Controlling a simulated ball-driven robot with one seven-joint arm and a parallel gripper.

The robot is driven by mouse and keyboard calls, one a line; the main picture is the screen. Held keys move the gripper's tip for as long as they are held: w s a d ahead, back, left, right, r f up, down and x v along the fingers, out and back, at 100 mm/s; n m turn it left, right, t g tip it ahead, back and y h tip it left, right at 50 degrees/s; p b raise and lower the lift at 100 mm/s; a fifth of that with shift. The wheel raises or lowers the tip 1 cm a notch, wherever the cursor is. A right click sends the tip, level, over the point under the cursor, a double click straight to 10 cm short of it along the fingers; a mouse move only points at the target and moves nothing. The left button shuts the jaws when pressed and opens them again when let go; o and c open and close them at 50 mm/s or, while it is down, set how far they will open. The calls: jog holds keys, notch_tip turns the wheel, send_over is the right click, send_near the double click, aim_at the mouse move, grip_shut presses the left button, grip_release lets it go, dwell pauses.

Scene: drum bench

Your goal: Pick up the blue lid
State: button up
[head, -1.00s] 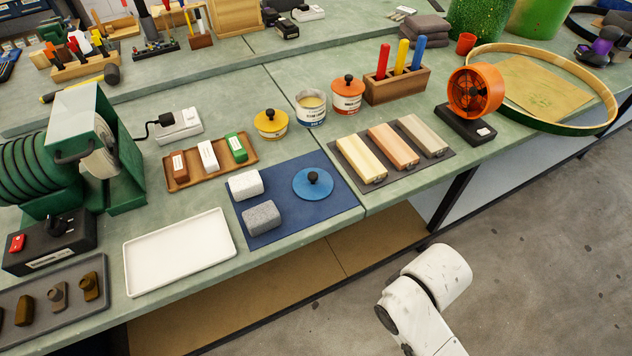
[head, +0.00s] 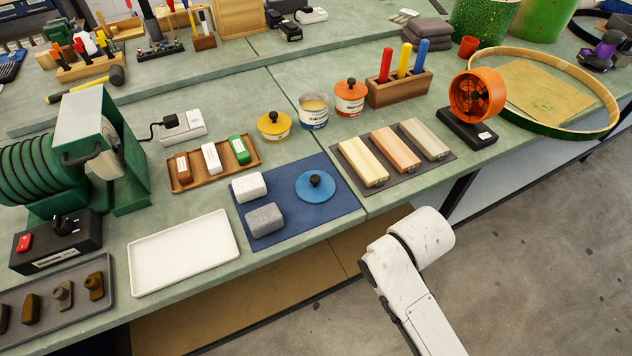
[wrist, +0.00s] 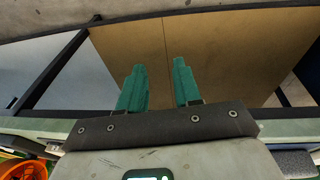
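The blue lid (head: 315,187) is a round disc with a black knob. In the head view it lies flat on a dark blue mat (head: 290,222), right of two sponge-like blocks, one white (head: 248,186) and one grey (head: 264,219). My gripper (wrist: 160,78) shows only in the wrist view. Its two teal fingers are apart with nothing between them, against the tan shelf under the bench. In the head view my white arm is in front of the bench edge, below and right of the lid; the gripper is out of that frame.
A white tray (head: 184,252) lies left of the mat. A wooden tray with small blocks (head: 214,163) and a yellow-lidded tin (head: 274,126) stand behind. An open tin (head: 314,112) and an orange-lidded tin (head: 350,98) are beside it. Sanding blocks (head: 395,150) lie to the right.

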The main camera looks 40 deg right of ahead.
jog(key=o, duration=0.4)
jog(key=w+d+r+m, duration=0.1)
jog(key=w+r, duration=0.1)
jog(key=w, duration=0.1)
jog(key=w+d+r+h, duration=0.1)
jog(key=w+d+r, duration=0.1)
jog(key=w, duration=0.2)
jog(key=w+d+r+m+t+p, duration=0.1)
jog(key=w+r, duration=0.1)
jog(key=w, duration=0.1)
jog(key=shift+w+d+r+m, duration=0.25)
jog(key=shift+d+r+m, duration=0.05)
jog(key=shift+r, duration=0.1)
jog(key=w+r+m, duration=0.1)
jog(key=w, duration=0.1)
jog(key=w+d+r+m, duration=0.1)
jog(key=w, duration=0.1)
jog(key=w+r+m, duration=0.1)
jog(key=w+r, duration=0.1)
jog(key=shift+d+g+h, duration=0.3)
jog(key=shift+d+g, duration=0.1)
jog(key=w+a+r+m+g+y, duration=0.1)
jog(key=w+a+r+m, duration=0.2)
jog(key=w+r, duration=0.15)
notch_tip(320, 180, up, 2)
jog(key=m+g+y+p, duration=0.1)
jog(key=y, duration=0.1)
send_over(315, 177)
jog(key=shift+f+p, duration=0.6)
jog(key=shift+f, duration=4.65)
